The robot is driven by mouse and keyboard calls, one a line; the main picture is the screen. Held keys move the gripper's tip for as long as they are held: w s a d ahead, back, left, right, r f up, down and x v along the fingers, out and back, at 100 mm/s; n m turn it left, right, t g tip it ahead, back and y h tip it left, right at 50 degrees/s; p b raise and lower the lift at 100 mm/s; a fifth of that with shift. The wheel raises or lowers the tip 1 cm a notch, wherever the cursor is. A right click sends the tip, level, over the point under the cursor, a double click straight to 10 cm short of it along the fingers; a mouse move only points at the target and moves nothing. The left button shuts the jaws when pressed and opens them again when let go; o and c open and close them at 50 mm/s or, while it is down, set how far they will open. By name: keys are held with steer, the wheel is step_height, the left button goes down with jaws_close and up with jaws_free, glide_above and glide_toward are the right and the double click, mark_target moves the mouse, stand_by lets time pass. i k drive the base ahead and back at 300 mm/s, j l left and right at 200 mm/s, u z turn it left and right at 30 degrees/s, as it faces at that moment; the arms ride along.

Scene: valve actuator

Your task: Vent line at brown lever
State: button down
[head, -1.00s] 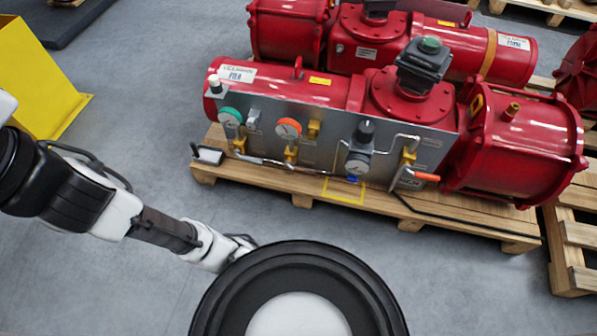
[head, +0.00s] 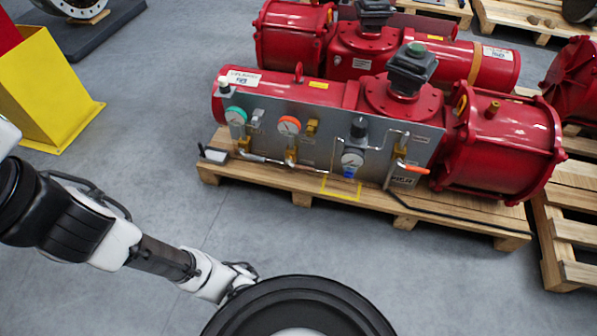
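A red valve actuator (head: 495,150) lies on a wooden pallet, with a grey metal control panel (head: 268,138) along its near side. I see no clearly brown lever. An orange-red lever handle (head: 417,169) points right at the panel's right end, beside a brass valve body (head: 399,152) and thin bent tubing. A teal-rimmed gauge (head: 236,116), an orange-rimmed gauge (head: 289,126) and a grey gauge (head: 352,159) under a black knob (head: 358,127) sit on the panel. My arm reaches in from the left, well short of the panel. My gripper is hidden behind my dark round body part.
The pallet (head: 470,230) has a yellow square outline (head: 341,188) at its front edge. Another red actuator (head: 375,45) stands behind. A yellow stand (head: 45,90) is at the upper left. More pallets (head: 570,230) lie at the right. Grey floor in front is clear.

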mark_target(289, 162)
steer(key=i+l+z, duration=0.15)
steer(key=i+z, duration=0.15)
steer(key=z, duration=0.15)
steer(key=i+z, duration=0.3)
steer(key=z, duration=0.2)
